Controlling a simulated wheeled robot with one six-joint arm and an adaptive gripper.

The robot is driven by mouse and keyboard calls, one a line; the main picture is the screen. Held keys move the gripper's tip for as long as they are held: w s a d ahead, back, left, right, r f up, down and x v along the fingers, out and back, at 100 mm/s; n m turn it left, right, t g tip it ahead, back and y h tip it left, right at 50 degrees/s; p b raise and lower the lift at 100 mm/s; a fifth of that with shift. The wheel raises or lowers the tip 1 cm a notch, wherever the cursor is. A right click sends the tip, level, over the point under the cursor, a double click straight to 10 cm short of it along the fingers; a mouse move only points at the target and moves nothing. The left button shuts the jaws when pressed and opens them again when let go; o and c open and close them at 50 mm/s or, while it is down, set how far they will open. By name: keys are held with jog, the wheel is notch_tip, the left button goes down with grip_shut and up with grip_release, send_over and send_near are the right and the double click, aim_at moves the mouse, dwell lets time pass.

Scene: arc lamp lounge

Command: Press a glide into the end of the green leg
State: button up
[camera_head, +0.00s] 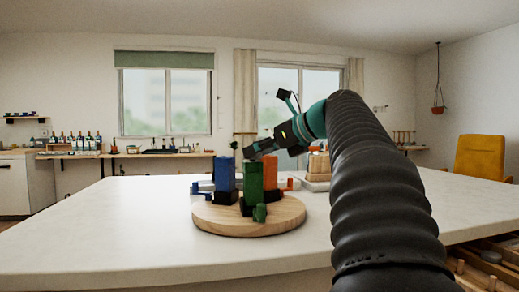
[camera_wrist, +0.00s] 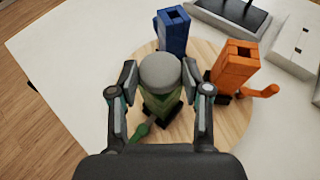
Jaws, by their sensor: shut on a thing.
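The green leg (camera_head: 253,183) stands upright at the front of a round wooden board, in a dark foot. In the wrist view the green leg (camera_wrist: 160,106) shows beneath a round grey glide (camera_wrist: 160,70), which hides its top end. My gripper (camera_head: 254,150) is over the green leg, pointing down at it. In the wrist view my gripper (camera_wrist: 160,78) has a finger on each side of the glide and is shut on it. I cannot tell whether the glide touches the leg's end or sits in it.
A blue leg (camera_head: 225,174) and an orange leg (camera_head: 270,172) stand close by on the same wooden board (camera_head: 225,222), with small coloured levers at their feet. A pale tray (camera_head: 316,186) lies behind to the right. The white table (camera_head: 135,225) is clear at left and front.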

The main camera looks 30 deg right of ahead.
jog(key=shift+f, duration=0.2)
jog(key=o, duration=1)
jog(key=shift+c, duration=0.2)
jog(key=v, duration=1.2)
jog(key=shift+f, duration=0.1)
